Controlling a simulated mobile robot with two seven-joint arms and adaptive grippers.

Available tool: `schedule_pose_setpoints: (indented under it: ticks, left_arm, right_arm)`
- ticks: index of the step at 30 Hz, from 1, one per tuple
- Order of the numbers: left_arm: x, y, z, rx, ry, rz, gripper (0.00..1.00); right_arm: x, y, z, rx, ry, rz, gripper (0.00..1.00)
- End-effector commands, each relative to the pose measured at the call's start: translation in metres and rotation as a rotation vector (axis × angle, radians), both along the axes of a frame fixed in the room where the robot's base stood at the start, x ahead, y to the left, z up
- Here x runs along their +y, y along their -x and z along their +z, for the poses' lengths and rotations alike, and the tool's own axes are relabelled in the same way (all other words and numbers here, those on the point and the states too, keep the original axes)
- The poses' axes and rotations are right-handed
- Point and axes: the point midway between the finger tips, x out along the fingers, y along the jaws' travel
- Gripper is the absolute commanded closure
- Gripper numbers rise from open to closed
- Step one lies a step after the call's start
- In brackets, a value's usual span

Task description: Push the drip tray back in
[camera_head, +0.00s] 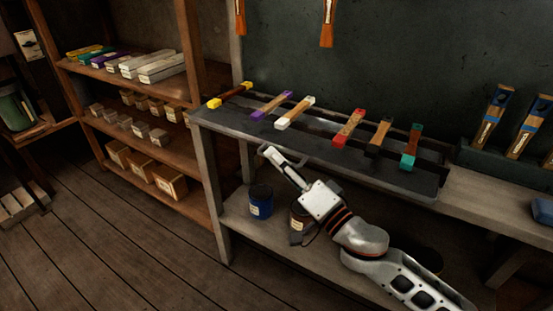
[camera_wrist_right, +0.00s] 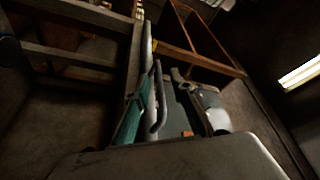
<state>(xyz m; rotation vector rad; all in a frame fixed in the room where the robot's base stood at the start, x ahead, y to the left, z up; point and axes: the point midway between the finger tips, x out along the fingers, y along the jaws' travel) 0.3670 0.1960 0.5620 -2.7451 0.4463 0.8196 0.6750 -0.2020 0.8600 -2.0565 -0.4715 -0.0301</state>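The drip tray (camera_head: 370,165) appears to be the long dark metal tray along the front of the bench, with several coloured-ended brushes lying across above it. A thin grey handle (camera_head: 304,158) shows at its front edge. My right gripper (camera_head: 272,154) is at this front edge, close to the handle. Whether it touches the handle is unclear. In the right wrist view a grey bar loop (camera_wrist_right: 157,100), likely the handle, stands beside a grey finger-like part (camera_wrist_right: 205,108). The finger spacing is unclear. My left gripper is not in view.
Wooden shelves (camera_head: 150,125) with boxes stand at the left. More brushes (camera_head: 495,115) stand in a holder at the right. Open floor lies at the front left.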

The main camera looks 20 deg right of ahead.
Motion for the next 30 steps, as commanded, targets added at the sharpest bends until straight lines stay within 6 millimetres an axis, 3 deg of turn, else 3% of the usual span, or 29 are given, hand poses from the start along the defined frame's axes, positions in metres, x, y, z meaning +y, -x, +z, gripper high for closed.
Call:
schedule_pose_setpoints:
  ticks: [13, 16, 23, 30]
  left_arm:
    - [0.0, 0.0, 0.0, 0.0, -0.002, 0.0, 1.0]
    - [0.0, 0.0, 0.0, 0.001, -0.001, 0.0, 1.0]
    - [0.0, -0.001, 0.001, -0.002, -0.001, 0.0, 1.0]
    - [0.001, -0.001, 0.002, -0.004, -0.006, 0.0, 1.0]
  right_arm:
    - [0.003, -0.008, 0.001, 0.001, 0.0, -0.001, 0.77]
    - [0.003, -0.008, 0.001, 0.001, 0.0, -0.001, 1.0]
    - [0.0, -0.01, 0.002, 0.001, 0.0, -0.001, 1.0]
    - [-0.025, -0.029, 0.003, 0.0, -0.001, -0.002, 1.0]
